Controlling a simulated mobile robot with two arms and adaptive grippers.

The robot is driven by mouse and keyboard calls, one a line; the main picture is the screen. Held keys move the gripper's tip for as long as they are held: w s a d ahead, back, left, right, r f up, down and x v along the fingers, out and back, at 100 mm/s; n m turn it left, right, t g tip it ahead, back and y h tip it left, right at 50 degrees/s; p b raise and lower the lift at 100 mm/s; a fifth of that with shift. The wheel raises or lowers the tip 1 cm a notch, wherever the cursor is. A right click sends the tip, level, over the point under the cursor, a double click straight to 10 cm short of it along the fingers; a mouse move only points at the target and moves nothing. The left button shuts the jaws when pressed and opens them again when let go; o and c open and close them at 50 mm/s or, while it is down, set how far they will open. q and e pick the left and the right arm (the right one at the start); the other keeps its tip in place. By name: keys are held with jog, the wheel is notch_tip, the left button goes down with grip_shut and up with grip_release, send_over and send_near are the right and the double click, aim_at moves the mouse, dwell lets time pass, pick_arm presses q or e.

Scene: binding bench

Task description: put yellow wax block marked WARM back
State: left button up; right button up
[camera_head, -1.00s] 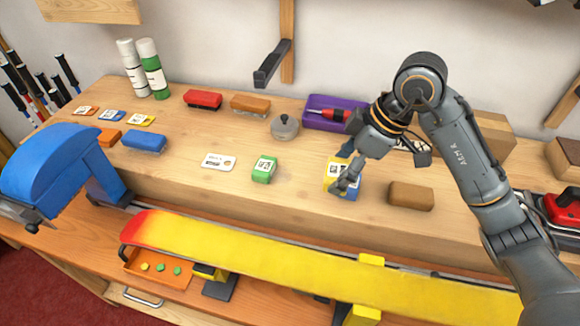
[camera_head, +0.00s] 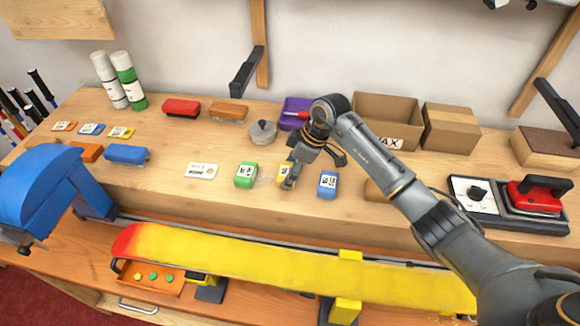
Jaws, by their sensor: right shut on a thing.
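The yellow wax block (camera_head: 281,172) is in the jaws of my right gripper (camera_head: 288,180), which is shut on it. It is over the wooden bench top between the green block (camera_head: 245,175) and the blue block (camera_head: 327,185). The fingers cover part of its label, and I cannot read WARM on it. I cannot tell whether its underside touches the bench. A yellow card (camera_head: 121,132) lies at the back left beside a blue card (camera_head: 92,129) and an orange card (camera_head: 64,126). A white card (camera_head: 201,170) lies left of the green block. My left gripper is not in view.
A grey-lidded round pot (camera_head: 263,133) and a purple tray (camera_head: 296,110) stand behind the blocks. A red iron (camera_head: 536,196) stands at right.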

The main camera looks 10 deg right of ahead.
jog(key=shift+f, duration=0.2)
jog(key=shift+f, duration=0.2)
jog(key=o, duration=1)
jog(key=shift+r, duration=0.1)
jog(key=b+v, duration=0.2)
jog(key=v, duration=1)
jog(key=shift+d+r, duration=0.1)
